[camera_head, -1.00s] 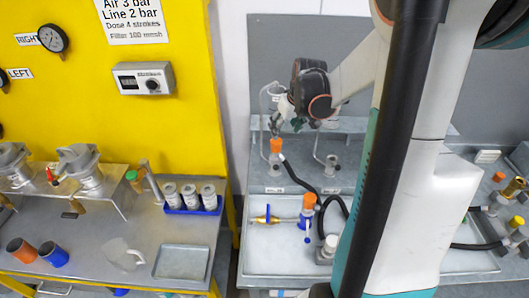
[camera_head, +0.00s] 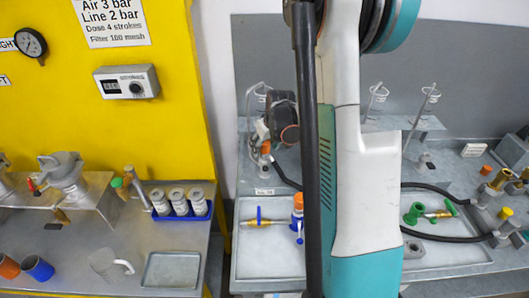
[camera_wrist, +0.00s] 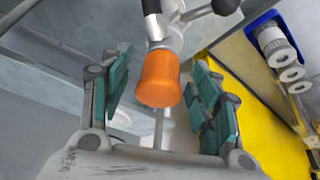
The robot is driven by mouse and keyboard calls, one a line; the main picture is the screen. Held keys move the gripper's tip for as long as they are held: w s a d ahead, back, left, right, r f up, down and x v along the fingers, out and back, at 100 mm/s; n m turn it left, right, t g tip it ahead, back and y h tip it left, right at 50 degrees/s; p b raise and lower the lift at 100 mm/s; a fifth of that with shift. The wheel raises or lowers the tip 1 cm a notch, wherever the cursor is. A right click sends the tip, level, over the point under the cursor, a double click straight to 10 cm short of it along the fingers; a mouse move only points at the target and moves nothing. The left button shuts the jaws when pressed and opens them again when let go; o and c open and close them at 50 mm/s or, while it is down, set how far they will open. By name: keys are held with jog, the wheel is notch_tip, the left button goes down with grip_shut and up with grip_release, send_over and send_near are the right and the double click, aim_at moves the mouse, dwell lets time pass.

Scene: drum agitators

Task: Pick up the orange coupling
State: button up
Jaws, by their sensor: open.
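The orange coupling (camera_wrist: 160,80) is in the middle of the wrist view, joined to a metal fitting with a dark hose beside it. It also shows small in the head view (camera_head: 266,147), partly behind my gripper. My gripper (camera_wrist: 162,74) is open, with one green-padded finger on each side of the coupling. Gaps show between the coupling and both pads, so it is not held. In the head view my gripper (camera_head: 256,150) is dark and small, close by the coupling.
A black hose (camera_head: 286,180) runs from the coupling. The yellow panel (camera_head: 150,110) and a blue rack (camera_head: 182,214) of canisters stand left. My arm hides the centre.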

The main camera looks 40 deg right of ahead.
jog(key=shift+w+f, duration=0.1)
jog(key=shift+f, duration=0.2)
grip_shut()
notch_tip(320, 180, up, 20)
jog(key=p, duration=0.2)
jog(key=shift+p, duration=0.3)
dwell(0.4)
